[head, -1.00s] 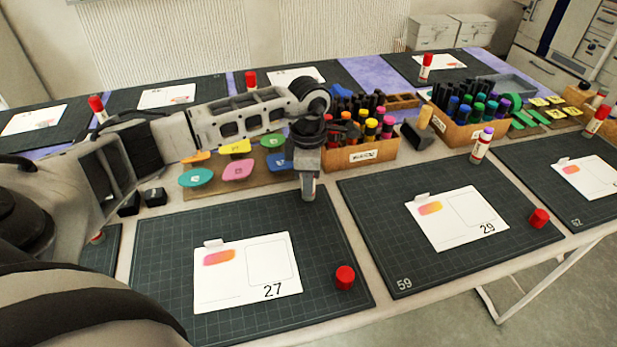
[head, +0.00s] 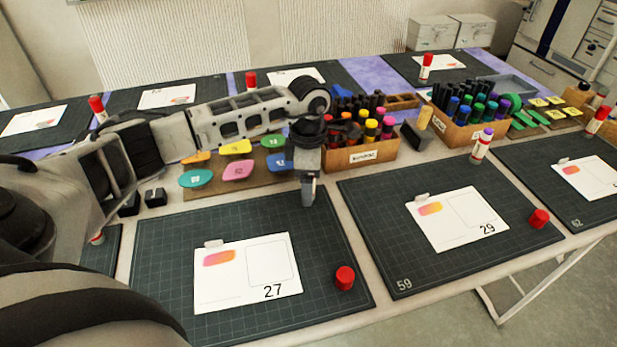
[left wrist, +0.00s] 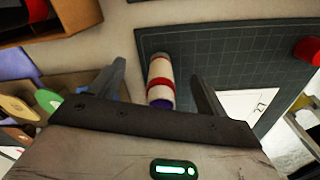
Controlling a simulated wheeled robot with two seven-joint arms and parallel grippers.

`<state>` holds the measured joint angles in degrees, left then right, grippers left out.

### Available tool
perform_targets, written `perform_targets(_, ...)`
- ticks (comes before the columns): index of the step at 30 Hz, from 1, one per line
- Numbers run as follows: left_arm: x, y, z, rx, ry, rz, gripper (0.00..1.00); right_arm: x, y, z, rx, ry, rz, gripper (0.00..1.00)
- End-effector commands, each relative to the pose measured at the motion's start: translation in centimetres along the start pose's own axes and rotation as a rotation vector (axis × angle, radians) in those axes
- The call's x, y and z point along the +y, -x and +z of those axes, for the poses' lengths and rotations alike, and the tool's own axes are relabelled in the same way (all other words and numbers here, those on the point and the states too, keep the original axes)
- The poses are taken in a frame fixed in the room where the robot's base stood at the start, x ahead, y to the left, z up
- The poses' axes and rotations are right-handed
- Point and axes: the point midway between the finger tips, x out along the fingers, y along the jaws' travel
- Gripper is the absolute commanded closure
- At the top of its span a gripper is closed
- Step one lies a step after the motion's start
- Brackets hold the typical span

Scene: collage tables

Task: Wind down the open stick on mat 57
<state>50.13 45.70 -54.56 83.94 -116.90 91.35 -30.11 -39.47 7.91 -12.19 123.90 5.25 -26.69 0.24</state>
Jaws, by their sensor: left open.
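My left gripper (head: 307,190) points down over the back edge of the front left mat (head: 160,255), whose own number I cannot read. In the left wrist view a white glue stick (left wrist: 161,74) with a red band and purple top stands between the two open fingers (left wrist: 159,72), apart from both. In the head view my gripper hides this stick. A loose red cap (head: 345,278) sits at the mat's right side and also shows in the wrist view (left wrist: 307,50). A white card (head: 245,272) marked 27 lies on the mat. My right gripper is not in view.
Mat 59 (head: 385,265) holds a card marked 29, an uncapped stick (head: 481,147) and a red cap (head: 538,218). Behind my gripper stand a marker box (head: 360,154) and a board with coloured pieces (head: 237,170).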

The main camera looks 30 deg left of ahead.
Motion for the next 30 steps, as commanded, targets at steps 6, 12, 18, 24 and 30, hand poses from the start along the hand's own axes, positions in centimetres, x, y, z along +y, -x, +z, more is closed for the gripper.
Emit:
perform_targets(6, 0.0, 1.3, 0.0, -0.001, 0.0, 0.001, 0.23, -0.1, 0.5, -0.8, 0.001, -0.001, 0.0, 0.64)
perform_targets(12, 0.0, 2.5, 0.0, 0.0, 0.0, 0.0, 0.23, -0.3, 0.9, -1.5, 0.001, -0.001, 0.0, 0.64)
perform_targets(18, 0.0, 3.7, 0.0, 0.001, 0.0, 0.0, 0.23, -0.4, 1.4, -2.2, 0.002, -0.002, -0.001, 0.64)
perform_targets(24, 0.0, 4.9, 0.0, 0.001, 0.0, 0.0, 0.23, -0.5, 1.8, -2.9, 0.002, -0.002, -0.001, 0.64)
perform_targets(30, 0.0, 6.1, 0.0, 0.0, 0.0, 0.001, 0.23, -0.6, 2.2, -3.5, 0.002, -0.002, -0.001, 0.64)
